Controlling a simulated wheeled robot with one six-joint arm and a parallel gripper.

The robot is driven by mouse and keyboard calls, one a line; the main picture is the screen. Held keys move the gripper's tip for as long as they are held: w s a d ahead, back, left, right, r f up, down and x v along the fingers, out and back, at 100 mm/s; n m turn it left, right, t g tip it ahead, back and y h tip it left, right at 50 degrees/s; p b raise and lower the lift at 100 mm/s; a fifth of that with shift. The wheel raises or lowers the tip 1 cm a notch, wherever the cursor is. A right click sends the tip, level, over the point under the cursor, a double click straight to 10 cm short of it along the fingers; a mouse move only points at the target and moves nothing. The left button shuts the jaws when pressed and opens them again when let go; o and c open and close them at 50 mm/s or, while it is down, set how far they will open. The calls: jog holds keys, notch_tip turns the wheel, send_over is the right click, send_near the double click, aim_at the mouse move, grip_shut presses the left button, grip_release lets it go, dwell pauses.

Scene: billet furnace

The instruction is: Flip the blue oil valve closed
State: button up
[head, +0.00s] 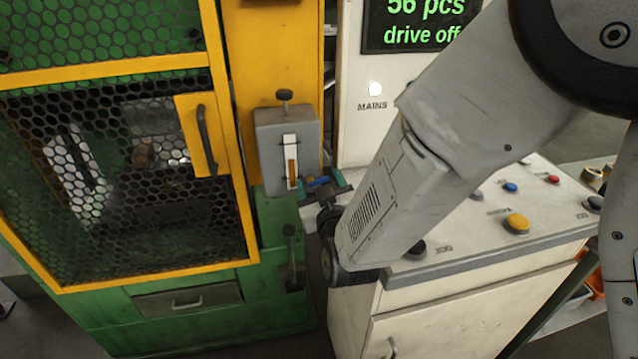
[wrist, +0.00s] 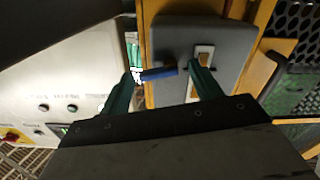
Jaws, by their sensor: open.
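In the wrist view my gripper (wrist: 165,82) is open, with one green finger on each side of the blue lever. The lever's left end is close to the left finger; I cannot tell whether they touch.
A green machine with a yellow-framed mesh door (head: 120,180) stands at left. A black lever (head: 290,255) is below the grey box. A white control desk (head: 480,240) with buttons is at right, under a white cabinet with a display (head: 415,25).

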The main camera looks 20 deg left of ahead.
jog(key=c, duration=1)
jog(key=shift+f+m, duration=0.15)
jog(key=shift+m, duration=1.15)
jog(key=o, duration=1)
jog(key=v, duration=0.7)
jog(key=shift+s+d, duration=0.2)
jog(key=shift+s, duration=0.15)
